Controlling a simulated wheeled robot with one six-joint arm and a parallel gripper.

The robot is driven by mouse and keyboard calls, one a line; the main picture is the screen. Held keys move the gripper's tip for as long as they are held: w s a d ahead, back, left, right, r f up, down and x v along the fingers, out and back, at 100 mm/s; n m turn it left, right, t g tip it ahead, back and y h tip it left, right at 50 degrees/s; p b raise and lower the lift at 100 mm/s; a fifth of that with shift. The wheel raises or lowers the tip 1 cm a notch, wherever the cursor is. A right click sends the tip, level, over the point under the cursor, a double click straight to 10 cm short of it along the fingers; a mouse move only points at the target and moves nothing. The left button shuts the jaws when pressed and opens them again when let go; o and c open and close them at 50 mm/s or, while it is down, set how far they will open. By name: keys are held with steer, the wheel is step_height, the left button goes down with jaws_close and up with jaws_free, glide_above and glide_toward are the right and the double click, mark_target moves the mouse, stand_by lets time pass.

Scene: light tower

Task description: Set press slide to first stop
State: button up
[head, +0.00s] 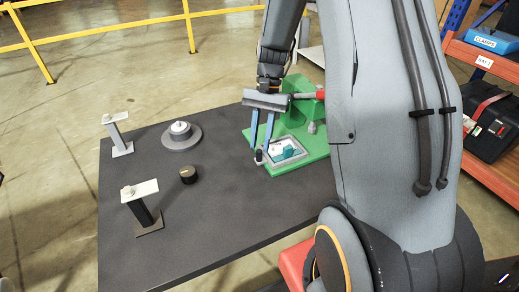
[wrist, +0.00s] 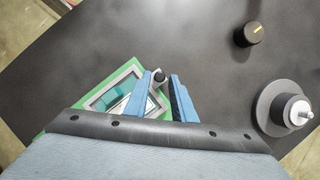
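The green press (head: 312,140) stands at the right end of the dark table. On its base is a grey-framed window (head: 303,153) with teal and white parts inside, also seen in the wrist view (wrist: 93,103). A small dark post with a grey top (head: 259,156) stands at the frame's near-left corner; it also shows in the wrist view (wrist: 158,77). My gripper (head: 261,149) points down with its blue fingers apart, one on each side of the post. In the wrist view my gripper (wrist: 160,82) shows gaps beside the post; contact cannot be told.
A red-ended lever (head: 309,95) sticks out of the press beside my gripper. A round grey dial (head: 181,136), a black knob (head: 188,175) and two stands (head: 119,139) (head: 143,208) occupy the table's left part. The table's front middle is clear.

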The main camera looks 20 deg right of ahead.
mark_target(259, 150)
steer(key=shift+p+x, duration=0.45)
steer(key=shift+x, duration=1.5)
jaws_close()
